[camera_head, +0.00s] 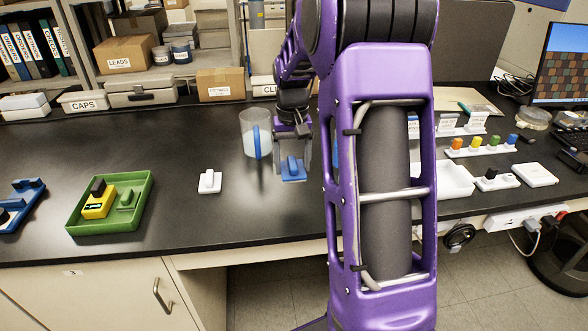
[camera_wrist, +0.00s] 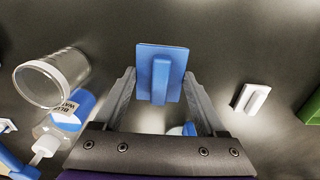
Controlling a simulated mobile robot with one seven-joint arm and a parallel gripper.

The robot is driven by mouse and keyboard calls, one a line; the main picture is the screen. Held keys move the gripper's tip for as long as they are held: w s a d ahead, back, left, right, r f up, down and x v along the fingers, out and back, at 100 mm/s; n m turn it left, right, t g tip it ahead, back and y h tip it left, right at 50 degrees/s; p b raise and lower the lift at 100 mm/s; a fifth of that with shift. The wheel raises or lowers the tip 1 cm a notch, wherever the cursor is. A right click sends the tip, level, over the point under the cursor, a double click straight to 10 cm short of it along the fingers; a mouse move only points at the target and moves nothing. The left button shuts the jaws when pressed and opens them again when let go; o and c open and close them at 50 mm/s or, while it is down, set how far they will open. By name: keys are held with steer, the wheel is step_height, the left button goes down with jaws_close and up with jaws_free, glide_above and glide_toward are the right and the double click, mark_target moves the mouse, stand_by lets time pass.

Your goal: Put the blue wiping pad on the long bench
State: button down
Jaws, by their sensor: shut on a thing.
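The blue wiping pad (camera_head: 293,176) is a flat blue plate with a raised grip. My gripper (camera_head: 292,158) is shut on it, with the plate hanging below the fingers. In the wrist view the pad (camera_wrist: 174,60) shows between the fingertips, plate side away from the wrist. The long bench (camera_head: 190,145) is the black worktop under it. The pad appears to be over the bench; whether it touches the surface I cannot tell.
A clear beaker (camera_head: 247,140) with a blue part stands just left of my gripper. A white pad (camera_head: 209,185) lies further left, then a green tray (camera_head: 80,222) holding a yellow device (camera_head: 98,206). The bench between the white pad and my gripper is clear.

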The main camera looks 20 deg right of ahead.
mark_target(295, 198)
steer(key=shift+d+m+b, duration=0.1)
steer(key=shift+m+b, duration=0.4)
steer(key=shift+b, duration=0.3)
steer(key=m+b, duration=0.1)
steer(key=r+m+b, duration=0.1)
steer(key=b, duration=0.1)
steer(key=shift+s+r+m, duration=0.2)
steer(key=shift+r+m, duration=0.05)
steer(key=shift+m, duration=0.15)
steer(key=shift+s+f+m, duration=0.1)
steer(key=shift+m, duration=0.2)
step_height(295, 198, down, 9)
steer(key=shift+f+b, duration=0.1)
steer(key=shift+b, duration=0.6)
steer(key=shift+f, duration=0.15)
jaws_free()
